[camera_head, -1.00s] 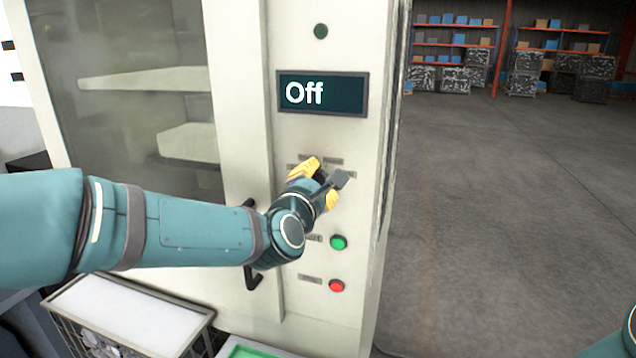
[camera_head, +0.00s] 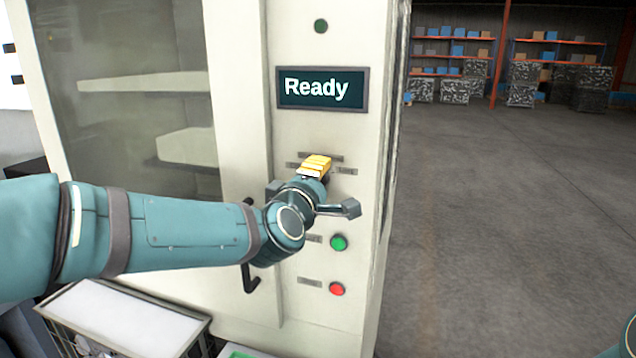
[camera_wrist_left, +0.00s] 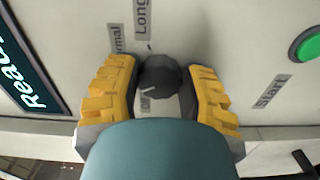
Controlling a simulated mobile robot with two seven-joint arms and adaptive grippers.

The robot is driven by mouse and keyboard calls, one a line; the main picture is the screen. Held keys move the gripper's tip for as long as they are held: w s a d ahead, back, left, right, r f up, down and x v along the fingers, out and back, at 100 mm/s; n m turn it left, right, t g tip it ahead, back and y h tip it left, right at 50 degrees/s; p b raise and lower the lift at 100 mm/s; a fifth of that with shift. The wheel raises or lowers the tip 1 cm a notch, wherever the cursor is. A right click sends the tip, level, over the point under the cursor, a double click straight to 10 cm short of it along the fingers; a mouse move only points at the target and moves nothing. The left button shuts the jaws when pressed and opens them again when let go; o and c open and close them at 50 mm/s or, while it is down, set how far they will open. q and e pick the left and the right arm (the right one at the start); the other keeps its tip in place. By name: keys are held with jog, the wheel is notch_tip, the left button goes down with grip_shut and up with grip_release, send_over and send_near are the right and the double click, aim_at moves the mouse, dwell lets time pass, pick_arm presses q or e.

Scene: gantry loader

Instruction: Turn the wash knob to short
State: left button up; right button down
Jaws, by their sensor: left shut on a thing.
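The wash knob (camera_wrist_left: 160,76) is a dark round dial with a short pale pointer line, on the machine's cream panel. In the left wrist view its line points lower left, towards a partly covered label (camera_wrist_left: 146,105) that I cannot read. Labels "Long" (camera_wrist_left: 142,18) and partly covered "Normal" (camera_wrist_left: 116,38) are also beside it. My left gripper (camera_head: 315,166) is shut on the knob, one yellow finger on each side; in the head view it hides the knob. The display (camera_head: 322,88) reads "Ready". My right gripper is out of view.
A green button (camera_head: 338,243) and a red button (camera_head: 337,289) sit below the knob. The glass door (camera_head: 130,100) and its black handle (camera_head: 251,280) are left of the panel. A wire basket (camera_head: 125,315) stands low left. Open floor lies to the right.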

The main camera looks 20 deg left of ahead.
pick_arm(q)
jog(key=shift+m, duration=0.5)
jog(key=o, duration=1.2)
jog(key=shift+s, duration=0.1)
jog(key=s, duration=1.1)
jog(key=shift+s+a, duration=0.15)
jog(key=shift+s, duration=0.25)
